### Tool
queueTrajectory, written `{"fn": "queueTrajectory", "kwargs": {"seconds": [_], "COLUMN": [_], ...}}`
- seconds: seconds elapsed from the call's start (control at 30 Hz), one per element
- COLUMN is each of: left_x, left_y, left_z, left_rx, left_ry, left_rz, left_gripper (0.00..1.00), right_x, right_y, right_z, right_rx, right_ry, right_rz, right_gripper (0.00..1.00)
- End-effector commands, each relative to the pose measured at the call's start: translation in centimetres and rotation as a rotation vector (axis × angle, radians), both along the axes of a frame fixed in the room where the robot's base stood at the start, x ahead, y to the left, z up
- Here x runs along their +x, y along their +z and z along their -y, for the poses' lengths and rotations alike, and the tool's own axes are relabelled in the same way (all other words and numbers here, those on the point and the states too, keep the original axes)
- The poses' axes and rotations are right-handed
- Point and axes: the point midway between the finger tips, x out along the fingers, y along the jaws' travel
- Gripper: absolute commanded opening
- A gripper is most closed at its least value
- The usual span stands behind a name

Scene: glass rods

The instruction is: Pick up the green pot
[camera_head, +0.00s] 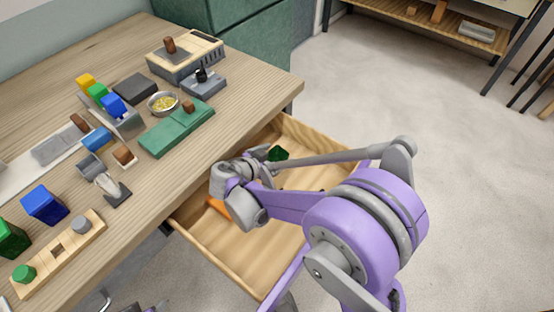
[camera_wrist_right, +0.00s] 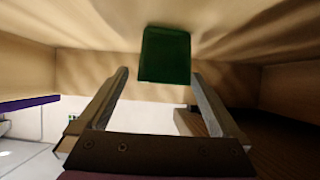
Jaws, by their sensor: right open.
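The green pot (camera_head: 278,153) lies in the open wooden drawer, toward its back right in the head view; it is small and dark green, partly hidden behind my right arm. In the right wrist view the green pot (camera_wrist_right: 165,55) shows as a dark green block just beyond the fingertips, roughly centred on the gap. My right gripper (camera_wrist_right: 158,76) is open, with a finger on each side of the gap and nothing held. In the head view my right wrist is over the drawer, and the fingers are hard to make out. My left gripper is not in view.
The drawer (camera_head: 196,236) has raised wooden walls around my right gripper. An orange thing (camera_head: 217,205) lies in it, partly hidden by my arm. The wooden table (camera_head: 240,85) above holds several blocks, a green box (camera_head: 165,138) and a bowl (camera_head: 163,103).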

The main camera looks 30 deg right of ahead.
Motion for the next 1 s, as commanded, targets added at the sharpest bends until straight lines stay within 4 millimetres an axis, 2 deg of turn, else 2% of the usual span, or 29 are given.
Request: {"fn": "queueTrajectory", "kwargs": {"seconds": [0.23, 0.47, 0.9, 1.0], "left_x": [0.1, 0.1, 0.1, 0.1], "left_y": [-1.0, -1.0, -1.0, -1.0], "left_z": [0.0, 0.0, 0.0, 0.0], "left_rx": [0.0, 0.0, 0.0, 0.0], "left_ry": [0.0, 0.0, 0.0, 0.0], "left_rz": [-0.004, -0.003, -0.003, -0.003], "left_gripper": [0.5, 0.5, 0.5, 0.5], "right_x": [1.2, 1.2, 1.2, 1.2], "right_y": [-1.9, -1.8, -1.8, -1.8], "right_z": [2.9, 3.1, 3.0, 3.0], "right_rx": [-0.001, 0.0, 0.0, 0.0], "right_ry": [-0.003, 0.0, 0.0, 0.0], "right_rz": [-0.001, 0.0, 0.0, 0.0], "right_gripper": [1.0, 1.0, 0.21, 0.07]}}
